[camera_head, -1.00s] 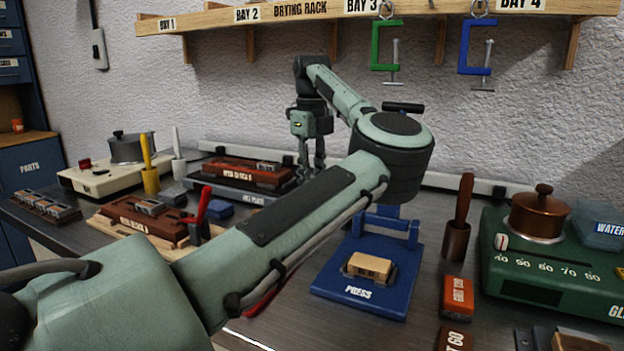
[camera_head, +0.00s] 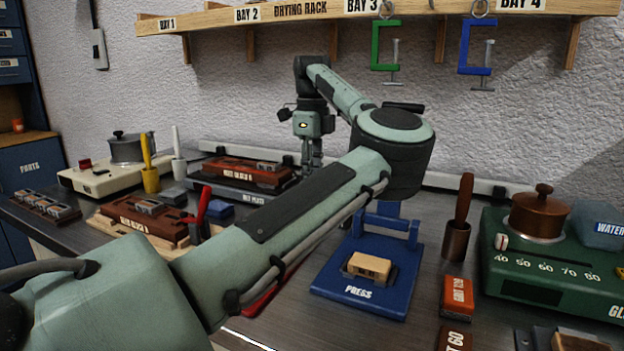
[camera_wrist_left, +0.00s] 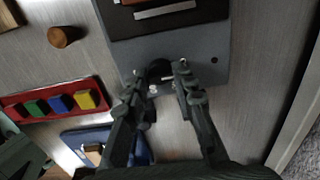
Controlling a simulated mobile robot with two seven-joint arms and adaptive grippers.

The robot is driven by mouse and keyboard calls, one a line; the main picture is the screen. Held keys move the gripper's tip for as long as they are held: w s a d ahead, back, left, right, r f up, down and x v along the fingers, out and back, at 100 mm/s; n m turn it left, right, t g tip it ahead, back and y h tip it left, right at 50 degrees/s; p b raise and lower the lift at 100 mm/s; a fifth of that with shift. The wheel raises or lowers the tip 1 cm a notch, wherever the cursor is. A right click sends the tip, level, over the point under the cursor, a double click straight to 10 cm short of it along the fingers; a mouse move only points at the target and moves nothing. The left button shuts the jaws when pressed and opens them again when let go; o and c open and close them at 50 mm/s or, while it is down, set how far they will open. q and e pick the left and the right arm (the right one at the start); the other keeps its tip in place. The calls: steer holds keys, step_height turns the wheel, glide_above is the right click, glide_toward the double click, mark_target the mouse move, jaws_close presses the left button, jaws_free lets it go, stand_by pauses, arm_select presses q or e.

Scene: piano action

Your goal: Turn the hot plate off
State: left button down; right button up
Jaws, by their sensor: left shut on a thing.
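The hot plate (camera_head: 240,195) is a dark, low slab at the back of the bench, labelled on its front edge, with a red-brown block on top. In the left wrist view it is a grey slab (camera_wrist_left: 215,62) with a dark round knob (camera_wrist_left: 158,70) near its edge and a pale mark beside the knob. My left gripper (camera_head: 313,163) points down at the right end of the hot plate. In the left wrist view its fingers (camera_wrist_left: 162,78) are on either side of the knob, shut on it. The knob is hidden in the head view. My right gripper is not in view.
My left arm crosses above the bench. Below it are a blue press (camera_head: 340,290) and a red tray (camera_wrist_left: 55,102) with coloured blocks. A green glue pot heater (camera_head: 545,265) stands right, a cream heater (camera_head: 95,180) left. The drying rack (camera_head: 300,15) hangs above.

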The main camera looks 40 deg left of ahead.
arm_select(q)
steer(key=c, duration=1.2)
jaws_free()
step_height(320, 180, up, 12)
steer(key=shift+r, duration=0.1)
